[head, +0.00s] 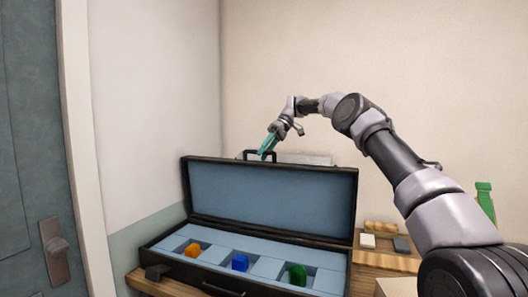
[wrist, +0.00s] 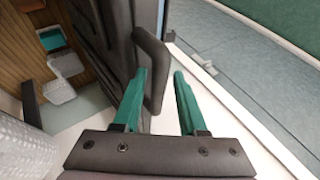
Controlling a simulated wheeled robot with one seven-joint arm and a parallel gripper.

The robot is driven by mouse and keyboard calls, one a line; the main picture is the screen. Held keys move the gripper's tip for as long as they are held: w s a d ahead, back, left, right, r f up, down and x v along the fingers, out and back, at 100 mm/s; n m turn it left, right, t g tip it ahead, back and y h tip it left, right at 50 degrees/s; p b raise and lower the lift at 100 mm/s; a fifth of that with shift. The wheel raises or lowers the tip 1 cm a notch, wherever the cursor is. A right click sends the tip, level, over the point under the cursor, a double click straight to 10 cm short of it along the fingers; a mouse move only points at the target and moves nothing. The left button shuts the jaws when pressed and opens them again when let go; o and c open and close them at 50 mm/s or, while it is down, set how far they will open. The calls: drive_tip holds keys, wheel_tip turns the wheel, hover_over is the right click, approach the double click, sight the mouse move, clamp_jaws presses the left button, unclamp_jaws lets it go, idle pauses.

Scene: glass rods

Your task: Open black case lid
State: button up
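The black case (head: 195,277) stands on a wooden surface with its lid (head: 270,200) raised, nearly upright, showing a blue lining. A dark handle (head: 252,153) is on the lid's top edge. My gripper (head: 266,150) is at that edge, close to the handle. In the wrist view the green fingers of my gripper (wrist: 160,75) are apart. The lid's handle (wrist: 154,65) shows beside the left finger, partly in the gap between the fingers. I cannot tell whether they touch.
The case base has blue-lined compartments with an orange piece (head: 193,250), a blue piece (head: 240,263) and a green piece (head: 297,274). A door (head: 30,150) is at left.

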drive_tip(key=shift+a+r, duration=0.15)
drive_tip(key=shift+r, duration=0.05)
idle(0.6)
drive_tip(key=shift+s, duration=0.15)
